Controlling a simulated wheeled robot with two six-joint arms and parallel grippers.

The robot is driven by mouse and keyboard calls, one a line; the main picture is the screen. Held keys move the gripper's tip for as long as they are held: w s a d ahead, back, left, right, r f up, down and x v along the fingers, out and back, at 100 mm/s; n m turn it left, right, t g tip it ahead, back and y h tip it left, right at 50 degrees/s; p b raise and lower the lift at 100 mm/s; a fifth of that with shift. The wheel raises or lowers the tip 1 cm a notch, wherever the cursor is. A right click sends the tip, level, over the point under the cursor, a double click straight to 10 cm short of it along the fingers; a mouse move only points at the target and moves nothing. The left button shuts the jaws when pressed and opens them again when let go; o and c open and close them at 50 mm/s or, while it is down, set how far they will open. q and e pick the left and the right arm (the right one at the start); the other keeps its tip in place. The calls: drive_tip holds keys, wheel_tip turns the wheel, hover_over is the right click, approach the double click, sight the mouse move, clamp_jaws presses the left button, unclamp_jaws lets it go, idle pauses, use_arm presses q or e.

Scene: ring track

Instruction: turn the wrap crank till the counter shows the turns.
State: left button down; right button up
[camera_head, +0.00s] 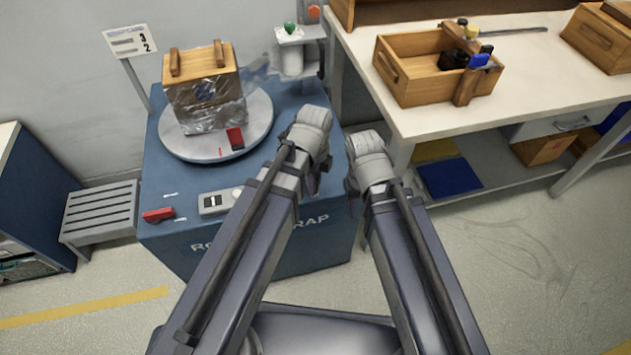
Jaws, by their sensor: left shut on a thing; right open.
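The blue wrap machine (170,240) carries a round grey turntable (262,115). A wooden crate (206,60) stands on it, its lower part wrapped in clear film. The counter (213,202) on the machine's top shows 1. A sign (130,41) on a post shows 3 and 2 beside small bars. My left gripper (313,180) is at the machine's right front and is shut on the crank; its fingers and the crank are mostly hidden by my arm. My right gripper (352,188) is open at the machine's right edge, its fingers mostly hidden.
A red lever (158,215) lies at the machine's left front. A film roll post (291,58) stands behind. A workbench (430,122) on the right holds an open wooden crate (415,90). A grey slatted stand (98,215) is at the left. The floor at the right is clear.

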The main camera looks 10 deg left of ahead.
idle(0.4)
use_arm(q)
drive_tip(key=c, duration=0.6)
unclamp_jaws()
drive_tip(key=shift+c, duration=0.2)
drive_tip(key=shift+r, duration=0.1)
wheel_tip(320, 180, up, 8)
drive_tip(key=p, duration=0.8)
